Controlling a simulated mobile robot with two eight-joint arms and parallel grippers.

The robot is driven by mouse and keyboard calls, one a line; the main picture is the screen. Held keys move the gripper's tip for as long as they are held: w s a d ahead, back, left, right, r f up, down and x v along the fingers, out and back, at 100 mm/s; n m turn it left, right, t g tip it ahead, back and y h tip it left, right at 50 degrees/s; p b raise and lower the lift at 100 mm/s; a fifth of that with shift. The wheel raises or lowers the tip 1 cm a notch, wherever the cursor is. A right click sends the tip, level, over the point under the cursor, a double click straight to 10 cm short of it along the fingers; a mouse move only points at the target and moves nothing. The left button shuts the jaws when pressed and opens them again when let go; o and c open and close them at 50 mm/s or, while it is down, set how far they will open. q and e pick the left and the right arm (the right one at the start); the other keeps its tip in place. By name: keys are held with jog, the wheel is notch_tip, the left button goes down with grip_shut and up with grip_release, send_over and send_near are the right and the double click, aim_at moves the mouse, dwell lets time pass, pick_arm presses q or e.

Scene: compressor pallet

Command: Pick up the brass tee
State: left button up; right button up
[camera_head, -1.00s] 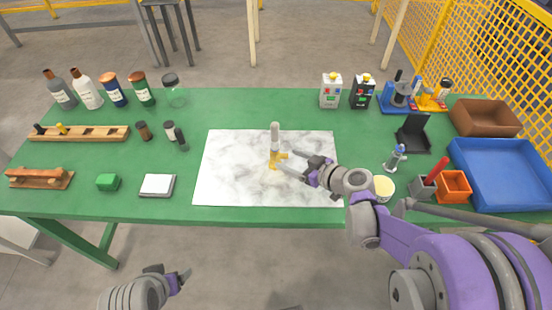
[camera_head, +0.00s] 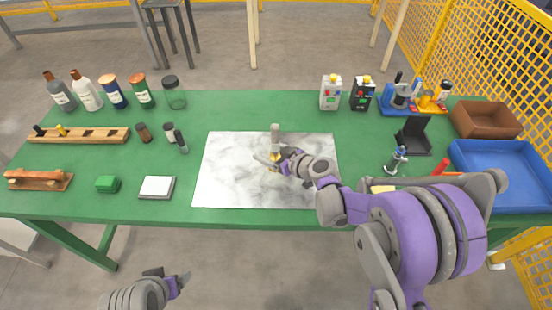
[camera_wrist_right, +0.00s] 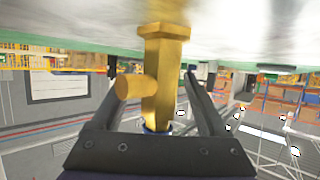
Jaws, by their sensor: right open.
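The brass tee (camera_head: 274,154) stands upright on the white marble slab (camera_head: 235,185), with a pale grey cylinder (camera_head: 275,133) above it. My right gripper (camera_head: 271,161) is at the tee, open. In the right wrist view the tee (camera_wrist_right: 165,75) lies between the two spread fingers, its side branch pointing left near the left finger. I cannot tell whether a finger touches it. The gripper hides part of the tee in the head view. My left gripper (camera_head: 172,279) is empty, its fingers apart, in front of the table.
The green table (camera_head: 260,105) holds bottles at the back left, a wooden rack (camera_head: 80,135), and a white-topped block (camera_head: 157,187). At the right are a blue tray (camera_head: 505,175), a brown bin (camera_head: 485,118) and a black stand (camera_head: 412,135). The slab's left part is clear.

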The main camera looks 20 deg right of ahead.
grip_shut()
jog(key=shift+r, duration=0.1)
dwell(0.4)
